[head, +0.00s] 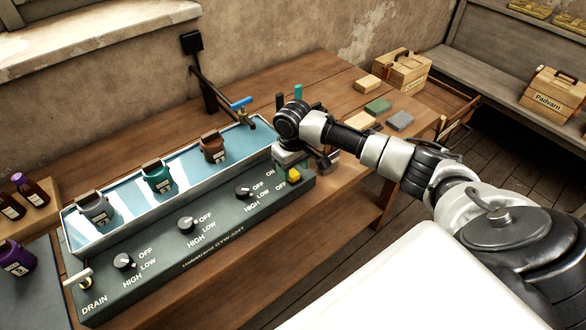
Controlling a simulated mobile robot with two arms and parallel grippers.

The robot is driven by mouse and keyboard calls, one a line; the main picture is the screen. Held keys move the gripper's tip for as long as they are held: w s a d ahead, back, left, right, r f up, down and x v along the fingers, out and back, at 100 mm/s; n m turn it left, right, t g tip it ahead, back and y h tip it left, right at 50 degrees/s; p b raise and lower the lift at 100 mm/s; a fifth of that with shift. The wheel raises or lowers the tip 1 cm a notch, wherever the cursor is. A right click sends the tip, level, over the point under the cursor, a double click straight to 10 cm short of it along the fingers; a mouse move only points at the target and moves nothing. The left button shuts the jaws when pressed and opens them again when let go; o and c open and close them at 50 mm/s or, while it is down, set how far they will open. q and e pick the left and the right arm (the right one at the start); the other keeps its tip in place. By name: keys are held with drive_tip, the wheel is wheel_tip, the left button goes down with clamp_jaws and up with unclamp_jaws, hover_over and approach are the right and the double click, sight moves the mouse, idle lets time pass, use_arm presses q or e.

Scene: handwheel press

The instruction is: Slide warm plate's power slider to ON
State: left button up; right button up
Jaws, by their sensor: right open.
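The warm plate (215,243) is a long dark green panel with a water-filled tray behind it. My right gripper (289,161) points down just above and behind the yellow slider and is open. My left gripper is out of view.
Three dark knobs (187,224) line the panel front. Bottles (158,177) stand in the tray, a blue-handled tap (241,103) at its back right corner. A drain lever (78,276) is at far left. Blocks (378,105) and a wooden crate (403,69) lie on the right.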

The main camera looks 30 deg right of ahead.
drive_tip(key=shift+f, duration=0.8)
